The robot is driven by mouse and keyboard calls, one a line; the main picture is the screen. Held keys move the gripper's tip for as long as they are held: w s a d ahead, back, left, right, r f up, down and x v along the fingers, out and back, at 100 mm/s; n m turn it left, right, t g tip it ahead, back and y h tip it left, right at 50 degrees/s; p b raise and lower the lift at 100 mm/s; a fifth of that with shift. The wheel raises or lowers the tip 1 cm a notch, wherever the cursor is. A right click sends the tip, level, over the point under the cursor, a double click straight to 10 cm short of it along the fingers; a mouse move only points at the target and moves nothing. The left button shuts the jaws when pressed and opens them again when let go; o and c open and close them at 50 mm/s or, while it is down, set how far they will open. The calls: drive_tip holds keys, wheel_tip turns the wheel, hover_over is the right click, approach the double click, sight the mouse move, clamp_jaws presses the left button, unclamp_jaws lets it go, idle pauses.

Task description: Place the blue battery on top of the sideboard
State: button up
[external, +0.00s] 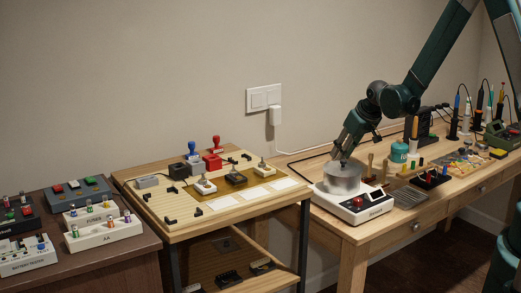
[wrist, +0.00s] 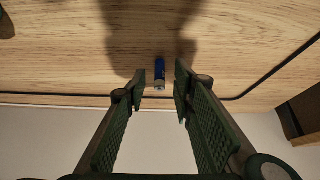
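The blue battery (wrist: 160,73) lies on a light wooden surface in the wrist view, between the two fingertips as seen from the camera. My gripper (wrist: 160,79) is open, with a gap on both sides of the battery and nothing held. In the external view my gripper (external: 342,152) points down at the back of the right workbench, behind a silver pot; the battery is hidden there. The dark brown furniture at the far left, which looks like the sideboard (external: 142,262), carries battery holders and a tester.
A silver pot (external: 342,178) on a white scale (external: 350,207) stands in front of my gripper. A black cable (wrist: 75,95) runs along the bench's wall edge. A light wooden table (external: 188,232) with stamps stands between bench and sideboard. Tools crowd the bench's right.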

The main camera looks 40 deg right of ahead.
drive_tip(key=shift+c, duration=0.5)
clamp_jaws()
drive_tip(key=shift+r, duration=0.1)
drive_tip(key=shift+r+p, duration=1.15)
drive_tip(key=shift+r, duration=3.8)
drive_tip(key=s+a+f, duration=0.1)
drive_tip(key=a, duration=0.1)
drive_tip(key=s+a+f, duration=0.1)
drive_tip(key=a+f, duration=0.1)
drive_tip(key=s+a+f, duration=0.1)
drive_tip(key=a+f, duration=0.1)
drive_tip(key=shift+f, duration=0.1)
